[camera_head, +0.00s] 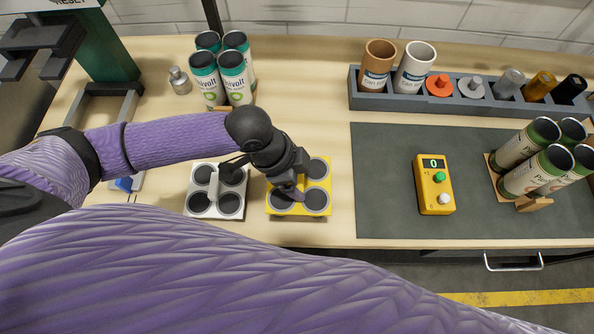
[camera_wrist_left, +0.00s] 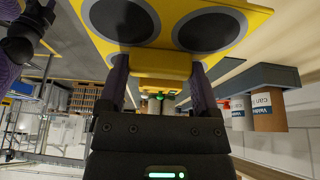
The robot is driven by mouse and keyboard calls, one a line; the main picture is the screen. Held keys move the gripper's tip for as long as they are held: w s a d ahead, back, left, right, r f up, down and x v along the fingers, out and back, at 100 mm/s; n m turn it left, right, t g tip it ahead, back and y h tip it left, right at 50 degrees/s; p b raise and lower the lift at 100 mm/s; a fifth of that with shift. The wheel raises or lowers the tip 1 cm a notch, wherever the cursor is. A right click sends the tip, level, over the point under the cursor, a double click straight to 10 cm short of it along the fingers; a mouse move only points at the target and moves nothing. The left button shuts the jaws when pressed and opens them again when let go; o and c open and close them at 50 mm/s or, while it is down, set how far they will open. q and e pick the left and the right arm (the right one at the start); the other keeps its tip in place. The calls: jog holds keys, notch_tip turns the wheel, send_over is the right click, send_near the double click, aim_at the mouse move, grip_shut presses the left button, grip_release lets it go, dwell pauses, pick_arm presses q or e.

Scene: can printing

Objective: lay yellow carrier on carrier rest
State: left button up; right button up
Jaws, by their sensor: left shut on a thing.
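The yellow carrier (camera_head: 326,191) is a flat plate with dark round pads, at the middle of the bench in the head view. My left gripper (camera_head: 291,191) is over it and hides part of its middle. In the left wrist view the carrier (camera_wrist_left: 162,56) fills the top, and my left gripper (camera_wrist_left: 160,82) is shut on its yellow handle part. I cannot tell whether the carrier touches the bench. I cannot make out which thing is the carrier rest. My right gripper is not in view.
A white carrier (camera_head: 237,210) lies close left of the yellow one. Teal-topped cans (camera_head: 205,75) stand behind. A grey mat (camera_head: 390,205) holds a yellow counter box (camera_head: 434,185) and green-topped cans (camera_head: 530,145). A grey rack (camera_head: 408,101) stands at the back right.

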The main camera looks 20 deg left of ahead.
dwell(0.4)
pick_arm(q)
jog(key=shift+p, duration=0.35)
jog(key=shift+f, duration=0.15)
jog(key=shift+f+b, duration=1.05)
jog(key=shift+f, duration=0.7)
